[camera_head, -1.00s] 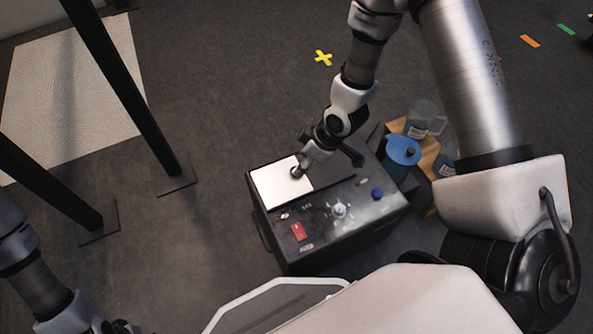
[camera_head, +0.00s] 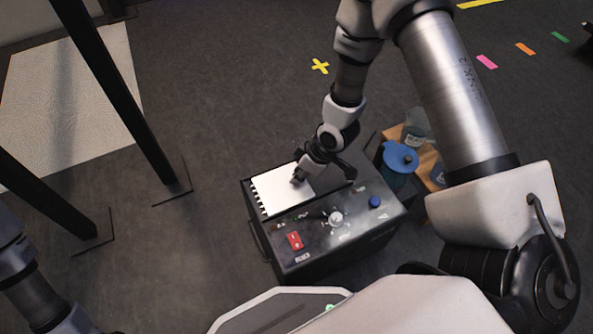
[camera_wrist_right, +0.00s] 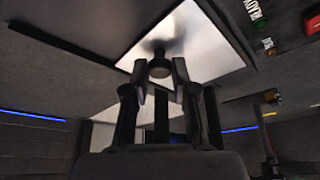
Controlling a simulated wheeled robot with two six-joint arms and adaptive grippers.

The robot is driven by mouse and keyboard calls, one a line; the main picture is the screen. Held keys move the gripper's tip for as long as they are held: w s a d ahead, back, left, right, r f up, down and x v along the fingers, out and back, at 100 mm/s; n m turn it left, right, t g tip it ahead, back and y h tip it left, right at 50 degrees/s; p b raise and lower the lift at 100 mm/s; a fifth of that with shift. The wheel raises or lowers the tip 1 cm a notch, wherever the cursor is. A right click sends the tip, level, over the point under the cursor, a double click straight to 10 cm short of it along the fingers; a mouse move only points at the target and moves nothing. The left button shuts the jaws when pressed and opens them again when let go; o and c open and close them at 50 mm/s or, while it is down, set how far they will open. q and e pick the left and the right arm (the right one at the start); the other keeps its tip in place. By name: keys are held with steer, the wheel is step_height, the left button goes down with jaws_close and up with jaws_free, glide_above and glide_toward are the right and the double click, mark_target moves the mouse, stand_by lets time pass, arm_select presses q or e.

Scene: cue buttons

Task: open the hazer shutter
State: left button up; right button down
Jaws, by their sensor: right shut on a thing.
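The hazer is a black box (camera_head: 330,255) on the floor, with a pale metal shutter plate (camera_head: 278,202) on its top. A row of dark notches or slots shows along the plate's left edge. In the right wrist view the plate (camera_wrist_right: 200,45) carries a dark round knob (camera_wrist_right: 160,68). My right gripper (camera_head: 298,180) is at the knob on the plate. In the right wrist view its fingers (camera_wrist_right: 160,78) are shut on the knob from both sides. My left gripper is not visible; only part of that arm shows at lower left.
The hazer's panel has a red switch (camera_head: 295,240), a silver dial (camera_head: 336,218) and a blue button (camera_head: 375,202). A blue-lidded container (camera_head: 399,160) stands close to its right. Black stand legs (camera_head: 120,95) rise at left.

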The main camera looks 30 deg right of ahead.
steer(key=p, duration=0.4)
glide_above(328, 172)
steer(key=shift+w+a+r, duration=0.1)
steer(key=shift+a+r, duration=0.05)
steer(key=shift+a, duration=0.15)
steer(key=shift+d+f, duration=0.2)
steer(key=shift+d, duration=0.15)
steer(key=c, duration=0.9)
jaws_free()
steer(key=shift+c, duration=0.2)
step_height(328, 172, up, 10)
